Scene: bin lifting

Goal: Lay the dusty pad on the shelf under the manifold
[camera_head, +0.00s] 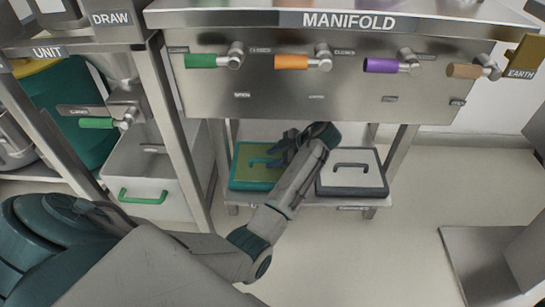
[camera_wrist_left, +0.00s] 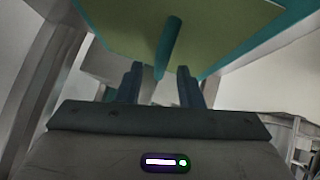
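The dusty pad (camera_head: 246,177), with a yellowish-green face, a teal rim and a teal handle (camera_head: 261,162), lies on the left part of the shelf (camera_head: 300,201) under the manifold (camera_head: 330,80). My left gripper (camera_head: 279,150) is at the pad's handle. In the left wrist view the pad (camera_wrist_left: 225,25) fills the top, and the handle (camera_wrist_left: 168,45) points down between the two spread fingers of my left gripper (camera_wrist_left: 159,72), with gaps visible on both sides. My arm hides part of the pad's right side. My right gripper is out of view.
A white pad with a dark rim (camera_head: 352,188) and handle lies on the shelf's right part. Several coloured valve handles (camera_head: 292,62) stick out above. A grey bin with a green handle (camera_head: 143,197) stands at left, beside a frame post. The floor in front is open.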

